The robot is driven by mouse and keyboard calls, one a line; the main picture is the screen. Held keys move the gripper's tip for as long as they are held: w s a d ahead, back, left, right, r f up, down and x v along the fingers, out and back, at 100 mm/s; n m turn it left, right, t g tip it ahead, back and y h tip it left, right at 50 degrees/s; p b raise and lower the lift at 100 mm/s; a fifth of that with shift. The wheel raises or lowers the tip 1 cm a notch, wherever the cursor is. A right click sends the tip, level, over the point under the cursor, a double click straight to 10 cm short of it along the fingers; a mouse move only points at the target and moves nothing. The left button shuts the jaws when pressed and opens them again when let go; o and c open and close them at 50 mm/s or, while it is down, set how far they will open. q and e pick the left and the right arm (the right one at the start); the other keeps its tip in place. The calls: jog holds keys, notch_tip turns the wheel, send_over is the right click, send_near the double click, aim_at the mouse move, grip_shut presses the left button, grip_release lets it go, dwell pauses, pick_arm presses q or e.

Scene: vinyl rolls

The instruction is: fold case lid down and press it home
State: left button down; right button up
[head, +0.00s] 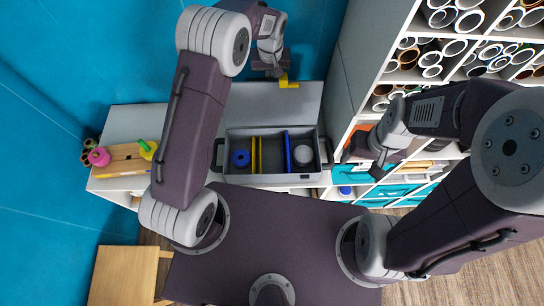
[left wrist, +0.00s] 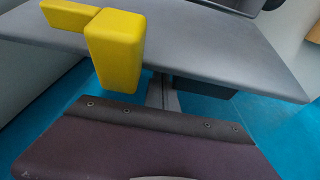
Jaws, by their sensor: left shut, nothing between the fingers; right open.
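The grey case (head: 229,165) stands open in the middle of the head view, with dark handles at its sides. Its grey lid (head: 301,106) is raised at the case's far side; I cannot tell its exact angle. A yellow L-shaped tab (head: 288,83) is at the lid's far edge. In the left wrist view, the tab (left wrist: 115,50) shows close up at the grey lid (left wrist: 215,50). My left gripper (head: 273,70) is shut and empty beside the tab; any contact is unclear. My right gripper (head: 362,162) is open and empty, right of the case.
A white shelf (head: 400,30) with many rolls stands at right, close to my right arm. A wooden block (head: 122,160) with small items lies at left.

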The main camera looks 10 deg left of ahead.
aim_at(271, 98)
pick_arm(q)
jog(key=shift+s+d+r+b, duration=0.25)
jog(key=shift+s+r+b, duration=0.1)
jog(key=shift+s, duration=0.85)
jog(key=shift+s+d+r+b, duration=0.2)
jog(key=shift+s+d+r, duration=0.1)
jog(key=shift+s, duration=0.9)
jog(key=shift+s+d+r+b, duration=0.2)
jog(key=shift+s+r+b, duration=0.15)
jog(key=shift+s, duration=0.85)
jog(key=shift+s+d+f, duration=0.1)
jog(key=shift+s+f, duration=0.1)
jog(key=shift+s, duration=0.15)
jog(key=s+d+b, duration=0.1)
jog(key=s+b, duration=0.2)
jog(key=s, duration=0.3)
jog(key=shift+f, duration=0.4)
jog(key=shift+d+f, duration=0.1)
